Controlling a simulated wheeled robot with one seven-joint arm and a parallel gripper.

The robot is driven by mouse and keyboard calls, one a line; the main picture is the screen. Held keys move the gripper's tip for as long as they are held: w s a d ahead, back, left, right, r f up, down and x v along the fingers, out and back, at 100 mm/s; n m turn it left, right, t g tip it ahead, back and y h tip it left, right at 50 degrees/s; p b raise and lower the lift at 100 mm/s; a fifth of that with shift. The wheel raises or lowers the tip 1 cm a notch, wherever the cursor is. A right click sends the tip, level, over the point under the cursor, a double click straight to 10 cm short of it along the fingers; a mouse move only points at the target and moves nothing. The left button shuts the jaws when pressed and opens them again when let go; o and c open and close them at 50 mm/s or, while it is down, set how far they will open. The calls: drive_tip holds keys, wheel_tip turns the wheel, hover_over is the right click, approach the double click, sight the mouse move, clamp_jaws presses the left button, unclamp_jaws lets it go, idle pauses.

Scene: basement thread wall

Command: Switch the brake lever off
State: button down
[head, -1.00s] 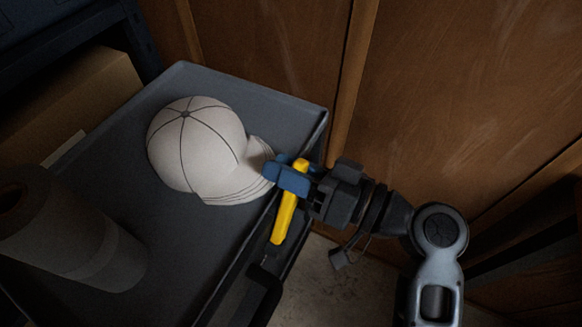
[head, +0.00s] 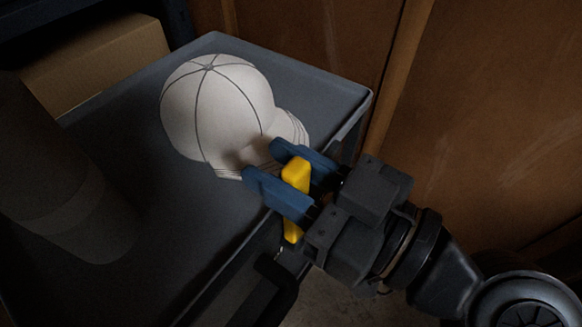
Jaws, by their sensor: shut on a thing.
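The yellow brake lever (head: 296,174) stands at the near right edge of the grey cart. My gripper (head: 262,161) reaches in from the lower right. Its two blue fingers lie on either side of the lever's upper part and are shut on it. The lower finger hides the lever's middle, and a short yellow piece shows below it. The fingertips point toward the brim of a white cap and overlap it in the picture. I cannot tell whether they touch it.
The white cap (head: 222,110) lies on the dark grey cart top (head: 130,120). A large grey roll (head: 75,200) stands at the left. A cardboard box (head: 95,65) is behind the cart. Brown wooden panels (head: 490,110) rise behind and to the right.

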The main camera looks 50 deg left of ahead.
idle(0.4)
drive_tip(key=c, duration=0.9)
unclamp_jaws()
drive_tip(key=shift+v, duration=3.95)
drive_tip(key=shift+f, duration=0.1)
